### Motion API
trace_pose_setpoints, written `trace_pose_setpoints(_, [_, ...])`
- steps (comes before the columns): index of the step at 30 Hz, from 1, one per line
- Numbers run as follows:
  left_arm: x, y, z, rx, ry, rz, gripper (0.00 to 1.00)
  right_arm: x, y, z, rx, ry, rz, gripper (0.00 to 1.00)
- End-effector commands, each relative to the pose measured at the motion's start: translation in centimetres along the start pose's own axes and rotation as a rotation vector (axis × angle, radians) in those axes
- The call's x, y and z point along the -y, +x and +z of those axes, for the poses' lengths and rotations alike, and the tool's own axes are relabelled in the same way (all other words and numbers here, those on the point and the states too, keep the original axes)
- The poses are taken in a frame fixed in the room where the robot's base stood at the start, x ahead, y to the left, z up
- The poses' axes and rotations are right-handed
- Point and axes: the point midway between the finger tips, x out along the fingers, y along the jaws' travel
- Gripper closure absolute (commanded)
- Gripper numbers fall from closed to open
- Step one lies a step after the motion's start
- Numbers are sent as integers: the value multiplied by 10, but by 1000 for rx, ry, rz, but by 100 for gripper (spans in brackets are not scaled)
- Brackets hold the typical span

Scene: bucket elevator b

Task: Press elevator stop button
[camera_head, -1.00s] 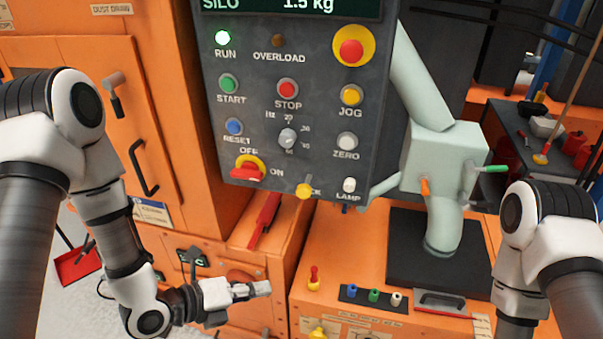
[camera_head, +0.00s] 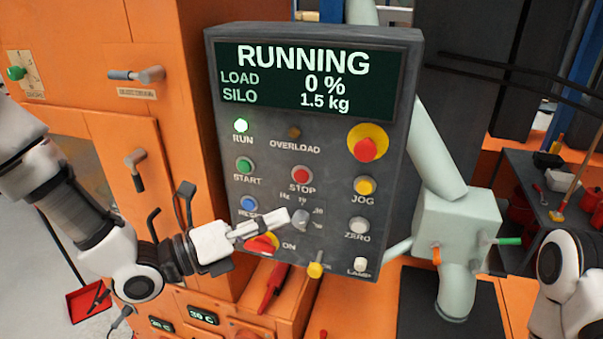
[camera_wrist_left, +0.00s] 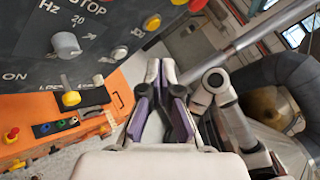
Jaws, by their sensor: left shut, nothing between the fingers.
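The red stop button (camera_head: 301,175) sits in the middle of the dark control panel (camera_head: 225,120), labelled STOP. It also shows in the left wrist view (camera_wrist_left: 119,53), partly in from the top. The panel's screen reads RUNNING, load 0 %, silo 1.5 kg, and the green RUN lamp is lit. My left gripper (camera_head: 284,216) is shut and empty, in front of the lower panel. Its tips appear below and left of the stop button, beside the grey Hz knob (camera_head: 301,217); it hides part of the reset label. I cannot tell its exact distance from the panel.
Around the stop button are the green start button (camera_head: 244,166), yellow jog button (camera_head: 364,186) and a large red emergency button (camera_head: 366,148) on yellow. The red switch (camera_head: 262,243) is close below my left gripper. A pale post and box (camera_head: 456,222) stand right of the panel.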

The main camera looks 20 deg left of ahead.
Motion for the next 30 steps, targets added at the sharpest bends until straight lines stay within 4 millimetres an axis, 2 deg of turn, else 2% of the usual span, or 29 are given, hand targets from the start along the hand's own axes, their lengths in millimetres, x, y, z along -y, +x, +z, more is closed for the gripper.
trace_pose_setpoints(8, [-4,6,5,1,1,2,100,0,-3,0,0,0,0,100])
trace_pose_setpoints(19, [-29,42,31,-3,2,2,100,0,-22,0,0,0,0,100])
trace_pose_setpoints(24, [-43,55,38,-2,2,1,100,0,-10,0,0,0,0,100])
trace_pose_setpoints(30, [-46,62,44,-1,0,1,100,0,-9,0,0,0,0,100])
